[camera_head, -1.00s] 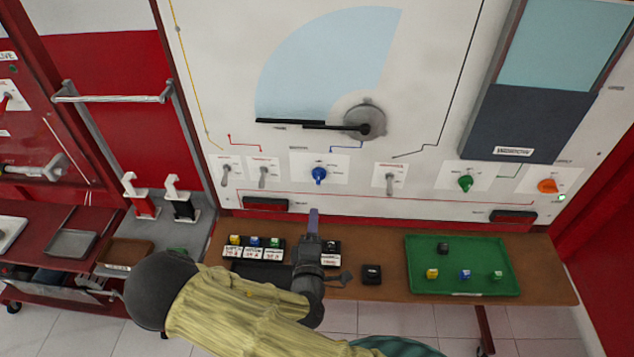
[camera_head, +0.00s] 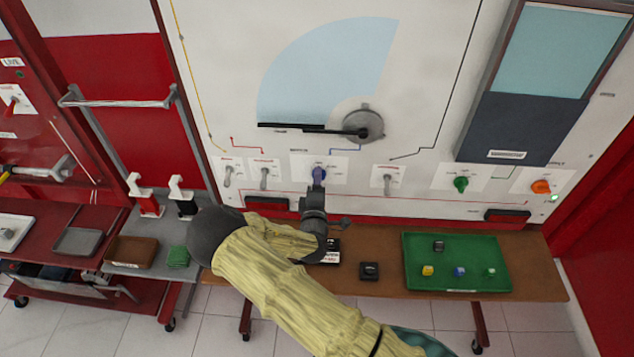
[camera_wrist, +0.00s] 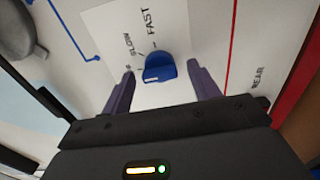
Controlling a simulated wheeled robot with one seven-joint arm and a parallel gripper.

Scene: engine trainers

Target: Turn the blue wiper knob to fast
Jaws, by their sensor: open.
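The blue wiper knob (camera_wrist: 159,68) sits on a white label plate (camera_wrist: 110,25) on the upright panel. In the wrist view the plate reads SLOW and FAST beside the knob. The knob's ridge lies roughly across the picture, and I cannot tell for sure which mark it points at. My gripper (camera_wrist: 162,88) is open, with one finger on each side of the knob and a gap on both sides. In the head view my gripper (camera_head: 317,188) is in front of the knob (camera_head: 318,174) and partly covers it.
Toggle switches (camera_head: 264,177) and (camera_head: 387,180) flank the knob's plate. A green knob (camera_head: 461,183) and an orange knob (camera_head: 540,186) are further right. The wiper arm (camera_head: 310,129) is above. A bench with a green tray (camera_head: 458,288) is below.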

